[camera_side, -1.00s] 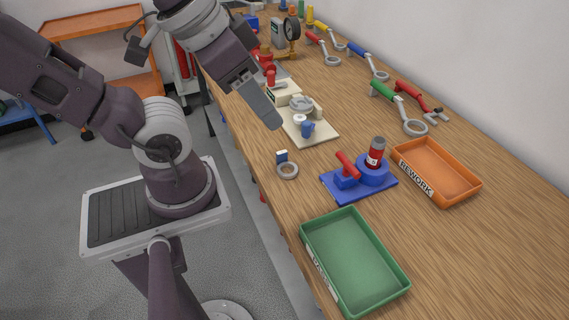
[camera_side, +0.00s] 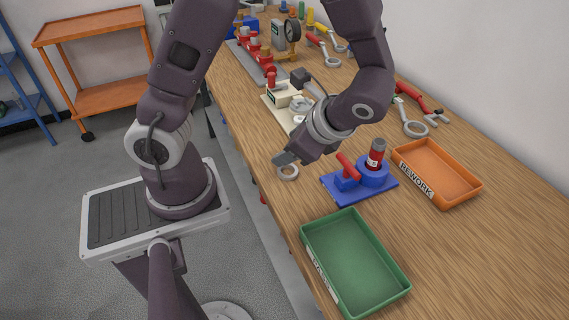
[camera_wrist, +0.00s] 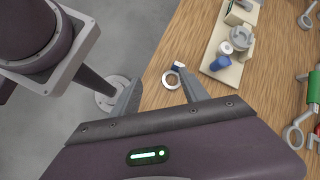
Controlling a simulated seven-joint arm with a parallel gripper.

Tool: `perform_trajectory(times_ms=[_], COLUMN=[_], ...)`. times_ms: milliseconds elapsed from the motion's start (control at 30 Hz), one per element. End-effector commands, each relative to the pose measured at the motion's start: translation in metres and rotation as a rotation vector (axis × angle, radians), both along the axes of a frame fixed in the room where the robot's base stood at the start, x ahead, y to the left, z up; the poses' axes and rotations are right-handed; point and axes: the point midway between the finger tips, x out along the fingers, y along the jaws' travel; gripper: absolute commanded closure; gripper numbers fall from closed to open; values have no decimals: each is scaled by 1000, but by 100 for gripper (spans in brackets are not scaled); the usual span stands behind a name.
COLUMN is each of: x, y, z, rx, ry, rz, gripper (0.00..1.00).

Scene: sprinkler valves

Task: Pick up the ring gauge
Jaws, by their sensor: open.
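The ring gauge is a grey ring (camera_side: 288,173) lying flat on the wooden bench near its left edge. In the wrist view the ring gauge (camera_wrist: 171,80) shows a small blue and white tag at its far side. My gripper (camera_side: 282,159) is just above the ring in the side view and hides the tag there. In the wrist view my gripper (camera_wrist: 159,77) is open, with the ring showing between the fingertips, closer to the right finger. Nothing is held. The exact height above the ring is hard to tell.
A blue fixture (camera_side: 345,196) with a red lever and red cylinder stands to the right. A green tray (camera_side: 352,270) is in front and an orange REWORK tray (camera_side: 455,165) at the right. A cream fixture (camera_wrist: 222,68) stands behind the ring. The bench edge is close on the left.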

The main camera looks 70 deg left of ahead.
Motion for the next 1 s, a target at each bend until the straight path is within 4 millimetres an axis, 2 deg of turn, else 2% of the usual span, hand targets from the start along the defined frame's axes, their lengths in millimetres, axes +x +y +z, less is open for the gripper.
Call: perform_trajectory(times_ms=[33, 100, 200, 300, 467, 800, 1000], x=[5, 14, 22, 27, 29, 25, 25], y=[4, 11, 20, 25, 38, 90, 93], z=[-22, -47, -74, -90, -100, -118, -120], rx=[92, 209, 340, 415, 444, 441, 438], ry=[99, 207, 323, 388, 413, 410, 408], rz=[-103, -237, -390, -480, -513, -509, -508], gripper=[47, 47, 47, 47, 47, 47, 47])
